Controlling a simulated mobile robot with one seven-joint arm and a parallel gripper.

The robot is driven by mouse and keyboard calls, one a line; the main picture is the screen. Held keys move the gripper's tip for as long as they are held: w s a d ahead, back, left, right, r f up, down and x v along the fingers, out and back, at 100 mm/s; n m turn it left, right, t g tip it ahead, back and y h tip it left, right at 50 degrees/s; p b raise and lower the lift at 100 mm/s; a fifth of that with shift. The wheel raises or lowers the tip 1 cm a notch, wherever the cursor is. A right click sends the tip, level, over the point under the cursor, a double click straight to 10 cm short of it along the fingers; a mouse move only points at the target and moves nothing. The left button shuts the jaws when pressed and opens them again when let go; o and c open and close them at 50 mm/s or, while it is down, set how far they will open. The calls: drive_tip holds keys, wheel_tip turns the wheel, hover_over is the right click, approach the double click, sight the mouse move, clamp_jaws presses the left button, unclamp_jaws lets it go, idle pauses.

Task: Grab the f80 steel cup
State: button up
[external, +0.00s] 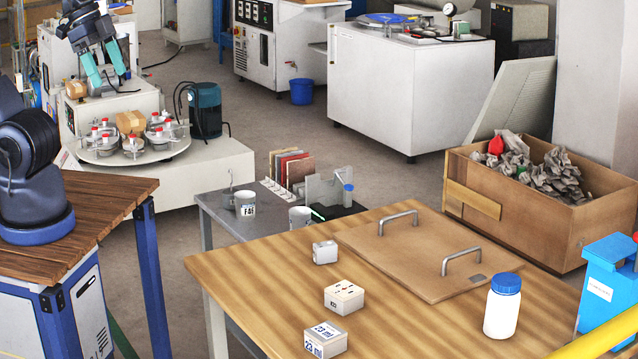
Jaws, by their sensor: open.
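Two light metal-looking cups stand on a grey side table (222,215). The left cup (243,203) has dark lettering beginning with F, too small to read surely. The other cup (299,217) stands to its right, with its lower part hidden by the wooden table's edge and its marking unclear. My gripper (108,78), with teal fingers, hangs at the upper left of the picture. It is open and empty, pointing down, well above and left of both cups. I cannot tell which cup is marked f80.
Upright coloured plates (290,168) and a blue-capped device (347,192) stand behind the cups. The wooden table (245,270) in front holds small boxes (343,296), a handled board (425,262) and a white jar (502,312). A round glassware tray (103,156) is below my gripper.

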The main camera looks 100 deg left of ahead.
drive_tip(key=w+a+f+m+g+y, duration=0.1)
drive_tip(key=w+a+f+m, duration=0.1)
drive_tip(key=w+a, duration=0.9)
drive_tip(key=w+a+f+m+g, duration=0.1)
drive_tip(key=w+a+f, duration=0.2)
drive_tip(key=w+a, duration=0.75)
drive_tip(key=m+g+h, duration=0.1)
drive_tip(key=m+g, duration=0.2)
drive_tip(key=m, duration=0.2)
hover_over(300, 220)
drive_tip(key=s+a, duration=0.1)
drive_tip(key=a, duration=0.2)
wheel_tip(300, 220, down, 42)
drive_tip(key=shift+w+f, duration=0.15)
drive_tip(key=shift+f, duration=5.15)
drive_tip(key=c, duration=1.1)
